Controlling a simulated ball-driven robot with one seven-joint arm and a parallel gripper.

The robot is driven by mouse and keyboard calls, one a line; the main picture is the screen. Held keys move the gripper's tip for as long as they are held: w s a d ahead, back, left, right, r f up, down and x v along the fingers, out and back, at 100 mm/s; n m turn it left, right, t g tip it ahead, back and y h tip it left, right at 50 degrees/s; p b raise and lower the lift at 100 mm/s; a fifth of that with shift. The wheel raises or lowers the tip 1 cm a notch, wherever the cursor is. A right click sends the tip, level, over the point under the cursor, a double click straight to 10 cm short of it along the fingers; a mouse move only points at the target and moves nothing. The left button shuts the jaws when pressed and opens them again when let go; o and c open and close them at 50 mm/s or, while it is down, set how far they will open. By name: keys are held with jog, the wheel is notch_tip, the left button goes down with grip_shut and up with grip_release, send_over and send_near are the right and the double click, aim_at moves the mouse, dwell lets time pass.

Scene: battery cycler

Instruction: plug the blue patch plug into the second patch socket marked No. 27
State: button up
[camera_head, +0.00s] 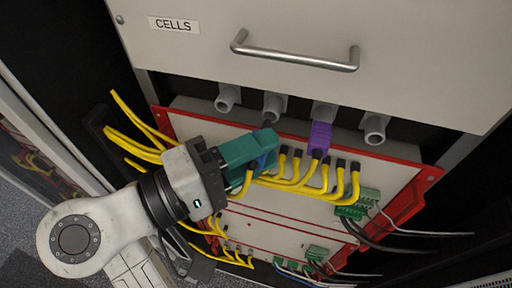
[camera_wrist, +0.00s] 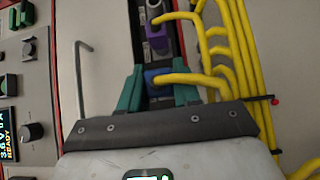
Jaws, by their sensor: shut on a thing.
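My gripper (camera_wrist: 158,90) has teal fingers closed on the blue patch plug (camera_wrist: 154,77), which carries a yellow cable. In the head view my gripper (camera_head: 252,152) is in front of the row of grey sockets, with its tips just below the second one from the left (camera_head: 273,106). Only a little of the blue plug (camera_head: 264,163) shows there. The plug's front end is hidden by the fingers, so I cannot tell whether it touches a socket. No No. 27 mark is legible.
A purple plug (camera_head: 320,138) with a yellow cable sits at the third grey socket, right beside my gripper; it also shows in the wrist view (camera_wrist: 158,40). Several yellow cables (camera_head: 300,183) crowd below. A drawer handle (camera_head: 295,56) projects above. The left (camera_head: 227,98) and right (camera_head: 376,128) sockets look empty.

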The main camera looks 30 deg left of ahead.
jog(key=shift+w+a+p, duration=0.15)
jog(key=shift+w+a, duration=0.1)
jog(key=shift+w, duration=0.7)
jog(key=shift+w+a+p, duration=0.15)
jog(key=shift+w+a, duration=0.05)
jog(key=shift+w, duration=0.7)
dwell(2.6)
jog(key=o, duration=0.9)
jog(key=b+v, duration=0.1)
jog(key=v, duration=1)
